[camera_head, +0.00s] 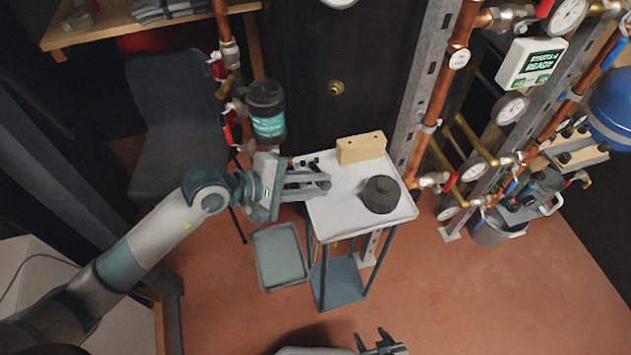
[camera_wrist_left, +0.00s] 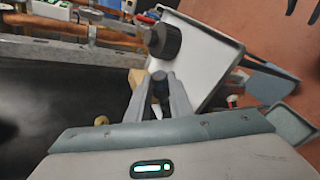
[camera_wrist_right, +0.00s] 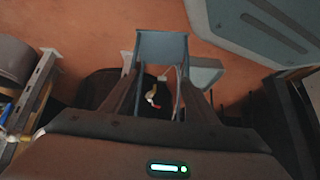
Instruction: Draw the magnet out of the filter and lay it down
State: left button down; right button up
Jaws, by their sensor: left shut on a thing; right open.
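The filter (camera_head: 267,110) is a dark canister with a teal label, on the copper pipe left of the small white-topped trolley (camera_head: 335,217). My left gripper (camera_head: 322,181) is over the trolley's left part, below and right of the filter. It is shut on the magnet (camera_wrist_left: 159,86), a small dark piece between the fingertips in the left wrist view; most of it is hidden. A round black cap (camera_head: 381,194) sits on the trolley top; it also shows in the left wrist view (camera_wrist_left: 163,40). My right gripper (camera_head: 384,342) is open and empty, low at the front.
A wooden block (camera_head: 360,147) stands at the back of the trolley top. A grey tray (camera_head: 280,257) lies on the floor left of the trolley. A dark chair (camera_head: 180,130) stands behind my left arm. Pipes and gauges (camera_head: 510,108) line the right. The trolley's front part is clear.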

jog(key=shift+s, duration=0.2)
pick_arm(q)
jog(key=c, duration=1.5)
grip_release()
pick_arm(e)
jog(key=shift+w+d, duration=0.25)
jog(key=shift+w, duration=0.4)
pick_arm(q)
jog(key=shift+r, duration=0.1)
pick_arm(e)
jog(key=shift+r, duration=0.1)
